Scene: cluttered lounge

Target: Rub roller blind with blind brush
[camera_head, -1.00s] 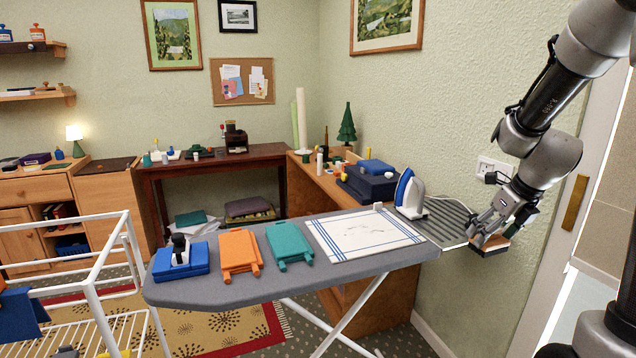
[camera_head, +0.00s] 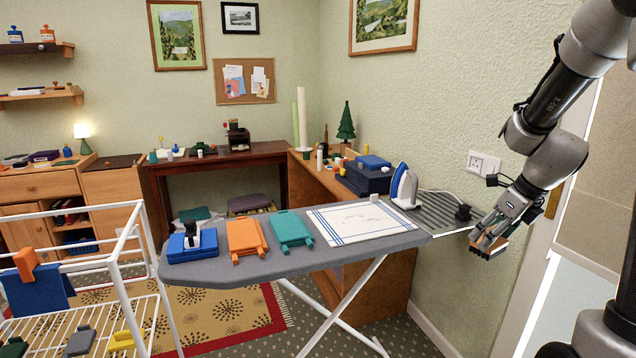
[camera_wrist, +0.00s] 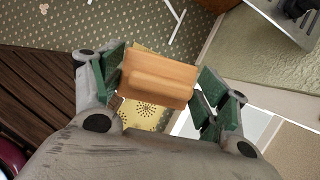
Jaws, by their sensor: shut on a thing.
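My gripper (camera_head: 486,238) is shut on a wooden-backed brush (camera_head: 492,251), just beyond the right end of the ironing board (camera_head: 300,263). In the wrist view the brush's plain wooden back (camera_wrist: 158,78) sits between the green-padded fingers, and its underside is hidden. In the head view a dark layer shows on the block. I cannot make out for sure which thing is the roller blind. A pale green roll (camera_head: 302,118) and a white roll (camera_head: 295,124) stand upright in the far corner, well away from my gripper.
On the board are an iron (camera_head: 404,187), a striped white cloth (camera_head: 360,222), a teal item (camera_head: 290,229), an orange item (camera_head: 246,237) and a blue box (camera_head: 192,247). A white rack (camera_head: 110,262) stands at left. A wall socket (camera_head: 484,163) is behind my arm.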

